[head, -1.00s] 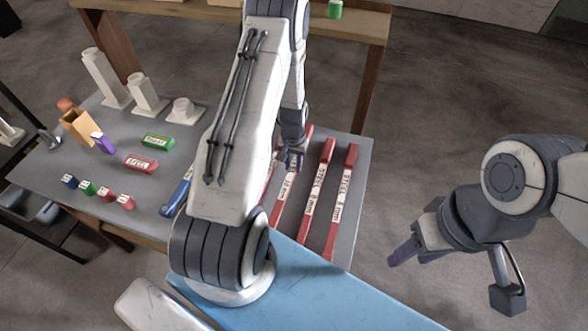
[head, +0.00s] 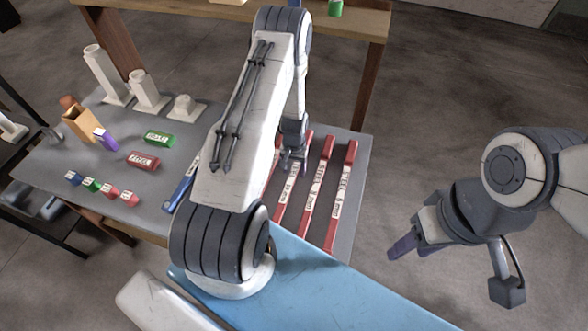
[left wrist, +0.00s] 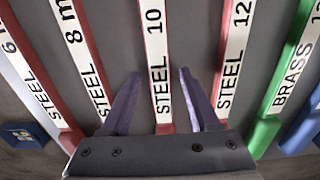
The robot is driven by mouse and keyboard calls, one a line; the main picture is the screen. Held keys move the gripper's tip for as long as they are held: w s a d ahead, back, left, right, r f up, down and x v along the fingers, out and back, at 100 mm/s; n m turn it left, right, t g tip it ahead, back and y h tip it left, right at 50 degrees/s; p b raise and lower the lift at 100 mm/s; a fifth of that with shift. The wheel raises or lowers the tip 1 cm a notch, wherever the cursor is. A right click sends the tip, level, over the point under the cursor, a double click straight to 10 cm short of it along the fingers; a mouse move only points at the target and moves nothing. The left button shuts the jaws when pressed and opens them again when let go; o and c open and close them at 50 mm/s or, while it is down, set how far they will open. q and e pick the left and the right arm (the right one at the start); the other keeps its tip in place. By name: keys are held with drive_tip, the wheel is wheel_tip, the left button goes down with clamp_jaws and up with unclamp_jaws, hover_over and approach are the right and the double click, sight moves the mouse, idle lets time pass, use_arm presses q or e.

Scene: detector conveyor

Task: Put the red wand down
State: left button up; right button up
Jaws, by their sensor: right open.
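Several red wands with white labels lie side by side on the grey table. The one marked STEEL 10 (left wrist: 156,60) lies between the two purple fingers of my left gripper (left wrist: 160,95), with a gap on each side. In the head view my left gripper (head: 292,160) is low over the far part of that wand (head: 286,193). It is open. Two more red wands, STEEL 8 (head: 316,185) and the rightmost red wand (head: 342,190), lie to its right. My right gripper (head: 404,248) is open and empty, off the table's right side.
In the left wrist view, STEEL 12 (left wrist: 236,60) and a green BRASS wand (left wrist: 290,90) lie close to the right. Red and green blocks (head: 143,161), small coloured cubes (head: 92,185) and white stands (head: 140,88) occupy the table's left. A blue surface (head: 310,280) is in front.

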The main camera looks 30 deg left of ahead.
sight(294, 172)
use_arm(q)
drive_tip(key=shift+r+p, duration=0.3)
drive_tip(key=shift+w+r+b, duration=0.1)
drive_tip(key=shift+r+b, duration=0.1)
drive_tip(key=shift+b, duration=0.2)
wheel_tip(294, 172, up, 11)
drive_tip(key=b, duration=0.4)
drive_tip(key=s+d+r+m, duration=0.25)
drive_tip(key=d+r, duration=0.55)
drive_tip(key=d, duration=0.4)
drive_tip(key=s+d+r+m, duration=0.2)
drive_tip(key=s+d+r, duration=0.2)
drive_tip(key=s, duration=0.3)
drive_tip(key=s+d+r+m, duration=0.3)
drive_tip(key=s+d, duration=0.2)
drive_tip(key=s, duration=0.2)
drive_tip(key=s+d+r+m+h, duration=0.1)
drive_tip(key=s+d+r+m, duration=0.1)
drive_tip(key=s+d+r, duration=0.2)
drive_tip(key=s+d, duration=0.1)
drive_tip(key=s, duration=0.2)
drive_tip(key=shift+s+r+m, duration=0.15)
drive_tip(key=shift+r+m, duration=0.15)
drive_tip(key=shift+m, duration=0.05)
